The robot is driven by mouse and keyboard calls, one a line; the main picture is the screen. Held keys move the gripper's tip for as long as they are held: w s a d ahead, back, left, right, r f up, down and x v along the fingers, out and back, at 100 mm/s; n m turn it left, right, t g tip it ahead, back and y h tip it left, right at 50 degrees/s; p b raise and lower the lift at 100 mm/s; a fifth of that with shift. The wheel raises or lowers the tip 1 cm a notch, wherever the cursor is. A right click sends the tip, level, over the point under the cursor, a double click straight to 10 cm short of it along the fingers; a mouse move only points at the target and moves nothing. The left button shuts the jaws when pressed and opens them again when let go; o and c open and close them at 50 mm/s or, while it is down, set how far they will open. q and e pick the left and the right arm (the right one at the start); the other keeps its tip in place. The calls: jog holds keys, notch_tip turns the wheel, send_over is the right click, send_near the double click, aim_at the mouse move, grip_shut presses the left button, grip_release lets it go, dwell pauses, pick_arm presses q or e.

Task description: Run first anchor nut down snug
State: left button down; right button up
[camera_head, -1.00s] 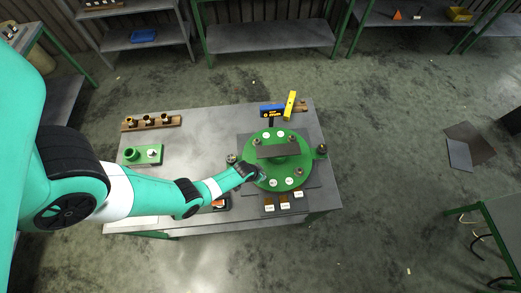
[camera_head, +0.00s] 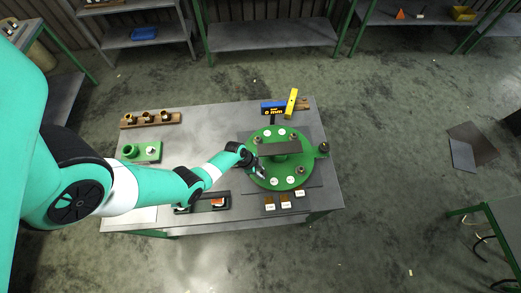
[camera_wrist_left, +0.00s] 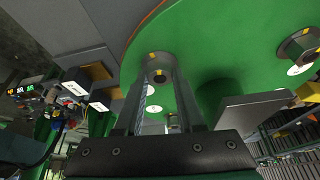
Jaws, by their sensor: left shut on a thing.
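The round green disperser base (camera_head: 268,180) lies on a dark plate at the right of the table, with a grey bar (camera_head: 280,148) across its middle. Several anchor nuts sit around its rim, such as one at the lower right (camera_head: 300,170). My left gripper (camera_head: 260,172) is at the disc's left rim. In the left wrist view its fingers stand either side of an anchor nut (camera_wrist_left: 159,68) with yellow marks, shut on it. How far down the nut sits cannot be told. My right gripper is not in view.
A blue display (camera_head: 272,108) and a yellow bar (camera_head: 291,102) stand behind the disc. A wooden rack (camera_head: 175,120) and a green block (camera_head: 138,158) are at the table's left. Labelled tabs (camera_head: 270,206) lie in front of the disc.

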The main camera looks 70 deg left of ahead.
pick_arm(q)
jog(key=shift+m, duration=0.3)
jog(key=c, duration=0.5)
grip_release()
